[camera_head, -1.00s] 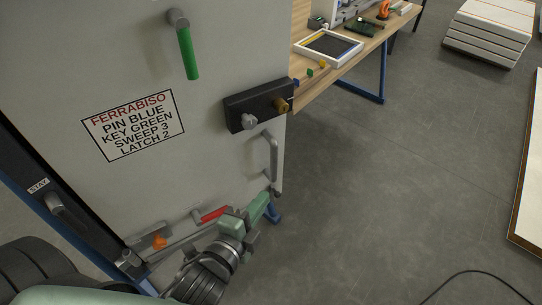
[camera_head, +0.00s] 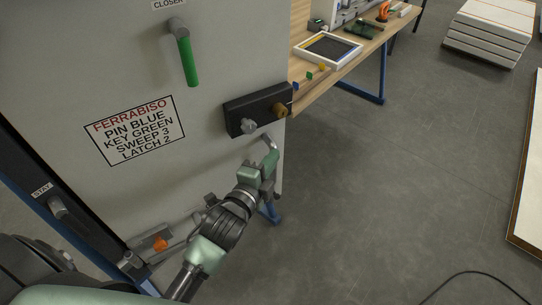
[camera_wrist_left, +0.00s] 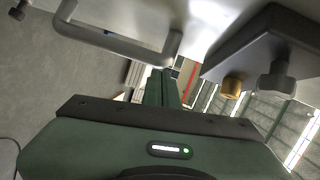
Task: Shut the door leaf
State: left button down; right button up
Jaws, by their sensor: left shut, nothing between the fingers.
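The grey door leaf (camera_head: 140,190) fills the left of the head view, its right edge standing in front of a workbench. A grey pull handle (camera_head: 267,141) is near that edge and partly hidden by my left gripper (camera_head: 272,160). The gripper is shut, with its fingers up beside the handle. In the left wrist view the handle (camera_wrist_left: 128,45) is a bent bar, and the shut fingers (camera_wrist_left: 163,85) are close to its end, not around it. I cannot tell whether they touch. My right gripper is not in view.
A black lock box (camera_head: 258,108) with a silver knob and a brass knob (camera_head: 280,110) sits just above the gripper. A green lever (camera_head: 188,62) hangs higher on the door. The workbench (camera_head: 330,80) stands behind the door edge.

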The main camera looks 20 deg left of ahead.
pick_arm(q)
jog(key=shift+w+a, duration=0.15)
jog(key=shift+w, duration=0.05)
jog(key=w+a+n+y, duration=0.4)
jog(key=w+a, duration=0.4)
jog(key=a, duration=0.4)
jog(key=shift+w+a+r+g+y, duration=0.15)
jog(key=shift+r+g+y, duration=0.15)
jog(key=shift+y, duration=0.5)
